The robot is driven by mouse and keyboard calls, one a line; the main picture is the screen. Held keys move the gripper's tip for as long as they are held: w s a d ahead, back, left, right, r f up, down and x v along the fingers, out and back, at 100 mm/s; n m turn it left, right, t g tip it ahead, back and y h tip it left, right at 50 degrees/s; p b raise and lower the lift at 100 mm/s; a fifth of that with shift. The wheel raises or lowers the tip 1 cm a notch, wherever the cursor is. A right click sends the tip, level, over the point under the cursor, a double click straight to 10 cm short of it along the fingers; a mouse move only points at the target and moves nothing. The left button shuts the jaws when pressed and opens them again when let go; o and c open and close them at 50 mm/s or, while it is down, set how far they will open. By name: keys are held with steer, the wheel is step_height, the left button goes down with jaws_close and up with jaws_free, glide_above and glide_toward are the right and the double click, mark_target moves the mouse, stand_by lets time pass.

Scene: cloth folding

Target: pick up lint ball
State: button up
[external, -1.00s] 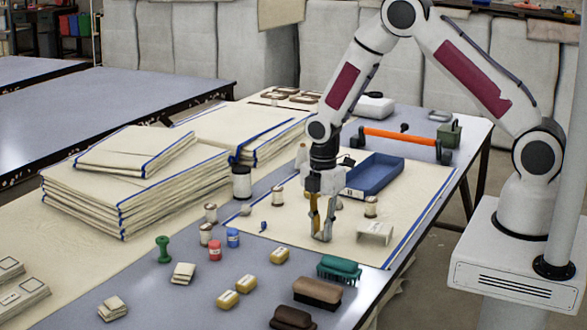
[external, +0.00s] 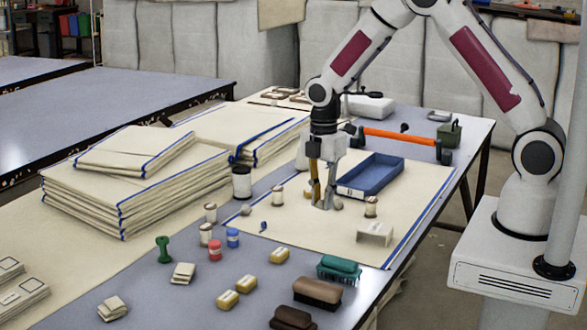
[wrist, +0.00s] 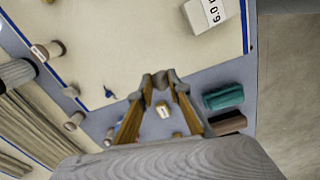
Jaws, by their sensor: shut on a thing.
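My gripper (external: 326,205) is over the cream cloth (external: 300,240), its fingertips low and near the cloth surface. In the wrist view my gripper (wrist: 160,78) has its fingertips close together around a small grey lump, the lint ball (wrist: 160,83). The fingertips hide most of it. In the external view the grey lint ball (external: 337,204) shows only in part at the right fingertip. I cannot tell whether it touches the cloth.
A blue tray (external: 371,177) stands just behind my gripper. A blue scrap (external: 263,227) and another grey lump (external: 245,210) lie left. Brushes (external: 338,267) line the front. The cloth's front middle is clear.

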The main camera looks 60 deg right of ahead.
steer(key=shift+r, duration=0.65)
steer(key=shift+d, duration=0.1)
stand_by(0.3)
steer(key=d+m, duration=1.5)
steer(key=d, duration=1.6)
steer(key=shift+r+m, duration=0.35)
steer(key=shift+m, duration=0.05)
steer(key=shift+f, duration=0.1)
steer(key=shift+f, duration=3.05)
